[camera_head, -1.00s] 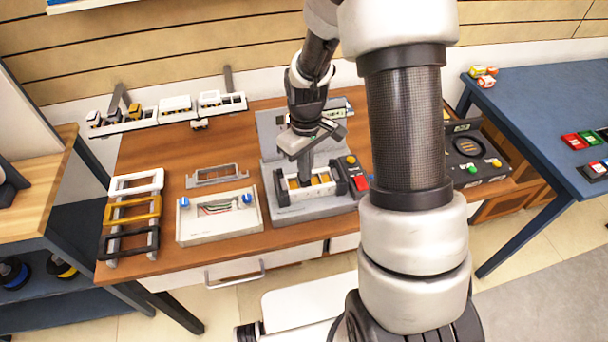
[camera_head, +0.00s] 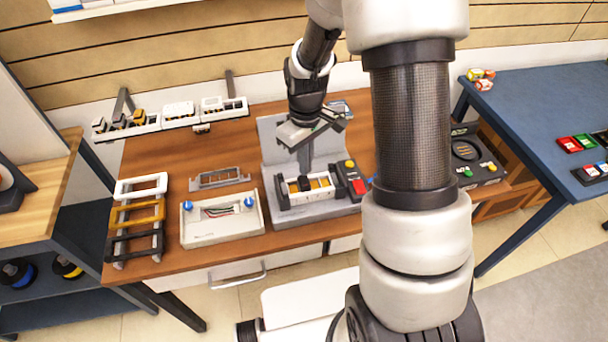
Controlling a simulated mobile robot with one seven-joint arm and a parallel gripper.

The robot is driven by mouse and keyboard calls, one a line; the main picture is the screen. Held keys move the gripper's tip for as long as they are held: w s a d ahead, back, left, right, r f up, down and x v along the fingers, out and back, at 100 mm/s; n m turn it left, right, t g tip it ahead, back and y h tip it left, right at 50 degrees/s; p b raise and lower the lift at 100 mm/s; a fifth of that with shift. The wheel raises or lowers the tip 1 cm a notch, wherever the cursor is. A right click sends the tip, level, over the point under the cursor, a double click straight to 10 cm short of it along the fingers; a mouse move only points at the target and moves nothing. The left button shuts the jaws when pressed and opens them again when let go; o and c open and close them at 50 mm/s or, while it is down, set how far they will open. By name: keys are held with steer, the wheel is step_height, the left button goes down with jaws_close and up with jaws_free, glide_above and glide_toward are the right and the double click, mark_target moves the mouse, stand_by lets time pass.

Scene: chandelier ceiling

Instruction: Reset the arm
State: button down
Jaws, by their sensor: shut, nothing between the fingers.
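My arm reaches down from the top of the view, with its thick links in front of the right part of the bench. My gripper (camera_head: 304,164) points down above the grey machine (camera_head: 270,150) at the middle of the wooden bench (camera_head: 160,255). It is shut and seems empty. A red button (camera_head: 359,187) and a yellow button (camera_head: 350,163) sit right of the frame.
A white case with blue knobs (camera_head: 222,228) and a rack of coloured frames (camera_head: 137,215) stand left of the machine. Wall bins (camera_head: 180,113) hang behind. A black device (camera_head: 468,158) stands right, near the blue table (camera_head: 535,110).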

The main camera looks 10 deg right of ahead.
step_height(320, 180, up, 2)
steer(key=shift+p, duration=0.45)
steer(key=s+r+m+t, duration=0.2)
steer(key=s+r+m, duration=0.1)
steer(key=s+r, duration=0.6)
steer(key=s+r+m+t, duration=0.3)
steer(key=s+r, duration=0.6)
steer(key=r, duration=0.7)
steer(key=shift+s+r+t, duration=0.15)
steer(key=shift+s+t, duration=0.05)
steer(key=shift+t, duration=0.1)
